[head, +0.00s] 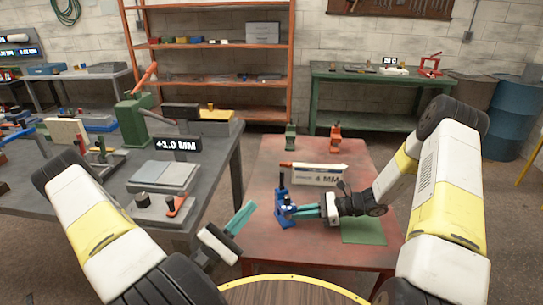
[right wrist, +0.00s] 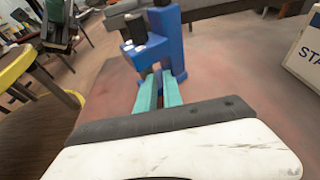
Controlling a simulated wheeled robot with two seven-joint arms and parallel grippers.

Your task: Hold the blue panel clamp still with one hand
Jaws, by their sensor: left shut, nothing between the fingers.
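The blue panel clamp (head: 283,211) stands upright on the red table, left of the middle, with a dark knob on top. It also shows in the right wrist view (right wrist: 174,45), straight ahead of the fingers. My right gripper (head: 290,211) reaches it from the right. Its teal fingers (right wrist: 159,78) are a narrow gap apart, with their tips at the clamp's lower part; they look shut on it, though the contact is partly hidden. My left gripper (head: 252,206) is shut and empty, apart from the clamp, to its left near the table's left edge.
A green clamp (head: 290,137) and an orange clamp (head: 335,138) stand at the table's far end. A green mat (head: 364,231) lies under my right wrist. A grey bench (head: 222,165) is at left.

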